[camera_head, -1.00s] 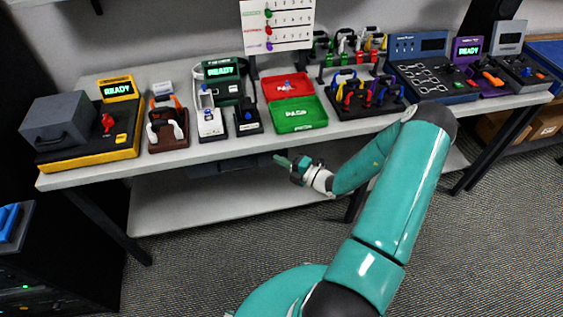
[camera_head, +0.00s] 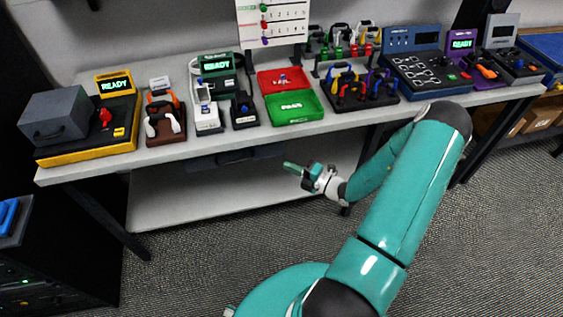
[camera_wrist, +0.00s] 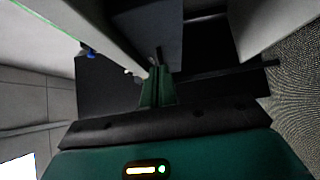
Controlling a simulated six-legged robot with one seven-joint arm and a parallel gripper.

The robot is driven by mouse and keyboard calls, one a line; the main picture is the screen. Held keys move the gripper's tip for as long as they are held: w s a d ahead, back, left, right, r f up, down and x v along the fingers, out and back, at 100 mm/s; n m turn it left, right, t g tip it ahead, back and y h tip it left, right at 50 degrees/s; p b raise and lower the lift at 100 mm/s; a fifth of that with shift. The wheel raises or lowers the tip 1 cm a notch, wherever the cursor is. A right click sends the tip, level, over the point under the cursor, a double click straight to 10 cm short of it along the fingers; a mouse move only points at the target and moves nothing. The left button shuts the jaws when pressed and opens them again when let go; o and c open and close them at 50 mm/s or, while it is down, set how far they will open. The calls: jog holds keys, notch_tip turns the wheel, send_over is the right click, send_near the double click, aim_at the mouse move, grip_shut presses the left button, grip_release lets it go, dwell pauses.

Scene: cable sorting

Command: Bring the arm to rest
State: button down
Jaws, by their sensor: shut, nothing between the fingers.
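My gripper (camera_head: 292,167) is in front of the table's front edge, below the level of the table top, pointing left in the head view. It is shut and empty, clear of the table and of everything on it. My teal arm (camera_head: 403,195) reaches up from the bottom of the head view and bends back down toward the gripper. In the wrist view the two green fingers of my gripper (camera_wrist: 158,85) lie together, with dark panels and a pale edge beyond them.
The grey table (camera_head: 215,144) carries several devices, a red tray (camera_head: 270,82) and a green tray (camera_head: 292,117). A lower shelf (camera_head: 190,205) runs beneath. A dark cabinet (camera_head: 60,265) stands at lower left. Carpet (camera_head: 480,220) is free at right.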

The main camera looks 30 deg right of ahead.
jog(key=v, duration=0.5)
jog(key=shift+s+d, duration=0.15)
jog(key=shift+s, duration=0.2)
jog(key=shift+r, duration=0.15)
jog(key=s+a+r+n+g, duration=0.3)
jog(key=a+r+n+g, duration=1.3)
jog(key=n, duration=1.1)
jog(key=s+a+r+n+t+h, duration=0.3)
jog(key=s+r+n+h, duration=0.1)
jog(key=r+n, duration=0.5)
jog(key=s+a+r+n+t+h, duration=0.2)
jog(key=s+a+r+n+h, duration=0.2)
jog(key=r+n, duration=0.5)
jog(key=s+n, duration=0.1)
jog(key=n, duration=0.2)
jog(key=shift+s+r+t, duration=0.3)
jog(key=shift+r+t, duration=0.1)
jog(key=shift+d, duration=0.1)
